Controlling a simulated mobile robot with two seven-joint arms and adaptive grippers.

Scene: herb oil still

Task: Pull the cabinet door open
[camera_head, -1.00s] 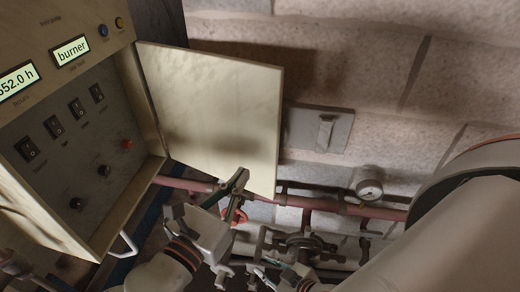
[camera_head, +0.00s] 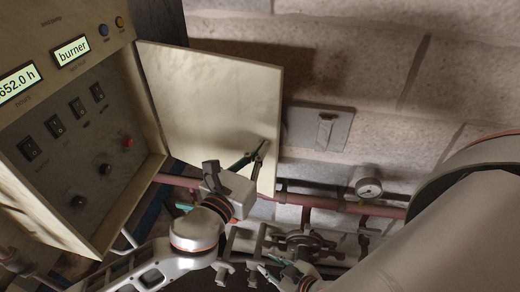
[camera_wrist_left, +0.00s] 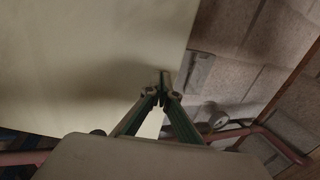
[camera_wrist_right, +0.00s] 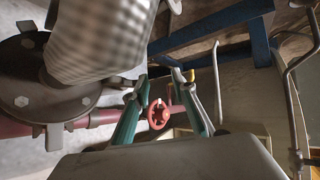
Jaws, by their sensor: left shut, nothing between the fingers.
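The cabinet door (camera_head: 205,100) is a plain cream panel. It stands swung wide open from the right side of the control cabinet (camera_head: 20,130), with its inner face in view. My left gripper (camera_head: 260,146) is shut and empty, in front of the door's face near its free right edge. In the left wrist view the shut fingertips (camera_wrist_left: 163,78) overlap the door (camera_wrist_left: 90,60) close to that edge; I cannot tell if they touch it. My right gripper (camera_head: 264,268) is low in the head view, well below the door. Its fingertips (camera_wrist_right: 159,82) are apart and empty.
A red pipe (camera_head: 330,204) with a gauge (camera_head: 368,187) and valves runs along the brick wall below the door. A grey wall plate (camera_head: 320,128) is right of the door. A red handwheel (camera_wrist_right: 158,114) shows beyond my right fingers. A large cylinder (camera_head: 450,235) fills the lower right.

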